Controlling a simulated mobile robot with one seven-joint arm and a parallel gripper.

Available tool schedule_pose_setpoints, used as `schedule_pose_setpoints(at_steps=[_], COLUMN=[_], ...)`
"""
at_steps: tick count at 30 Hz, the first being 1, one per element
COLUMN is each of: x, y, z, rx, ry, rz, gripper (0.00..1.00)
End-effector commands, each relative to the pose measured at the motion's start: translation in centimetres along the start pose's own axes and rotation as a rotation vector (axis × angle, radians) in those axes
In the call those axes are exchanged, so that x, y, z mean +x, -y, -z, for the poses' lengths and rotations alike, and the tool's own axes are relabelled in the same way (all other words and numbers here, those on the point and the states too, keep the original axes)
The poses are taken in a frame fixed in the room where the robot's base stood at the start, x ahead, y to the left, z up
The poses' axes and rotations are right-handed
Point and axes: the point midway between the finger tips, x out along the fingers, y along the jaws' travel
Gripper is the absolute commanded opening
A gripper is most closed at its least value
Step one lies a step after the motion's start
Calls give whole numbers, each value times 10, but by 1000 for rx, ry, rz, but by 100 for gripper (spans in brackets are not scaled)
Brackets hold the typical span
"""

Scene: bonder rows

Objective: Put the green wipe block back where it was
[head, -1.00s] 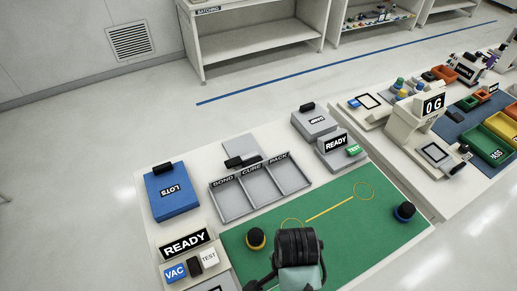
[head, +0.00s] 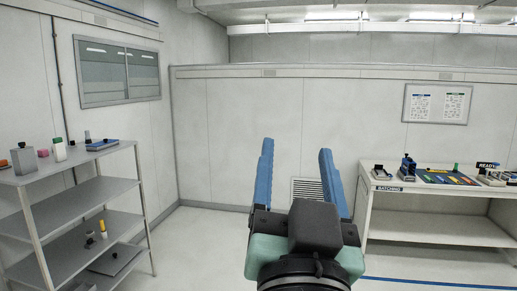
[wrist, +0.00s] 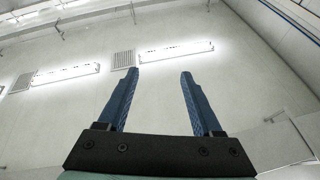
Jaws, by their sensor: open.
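My gripper (head: 297,150) points up in the middle of the head view, its two blue fingers spread apart with nothing between them. The wrist view shows the same open, empty gripper (wrist: 160,73) against the lit ceiling. I cannot make out the green wipe block for sure in any current view. A small green thing (head: 456,167) stands on the batching bench at the right, too small to identify.
The batching bench (head: 400,200) stands at the right by the wall. Open floor shows between them.

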Motion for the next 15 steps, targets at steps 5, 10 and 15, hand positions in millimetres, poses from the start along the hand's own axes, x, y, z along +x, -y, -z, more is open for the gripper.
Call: schedule_pose_setpoints(at_steps=[5,10,15], x=[-23,-34,-34], y=[51,63,62], z=[92,118,118], rx=[-108,-141,-142], ry=[-291,-379,-379], rz=[103,120,119], gripper=[67,67,67])
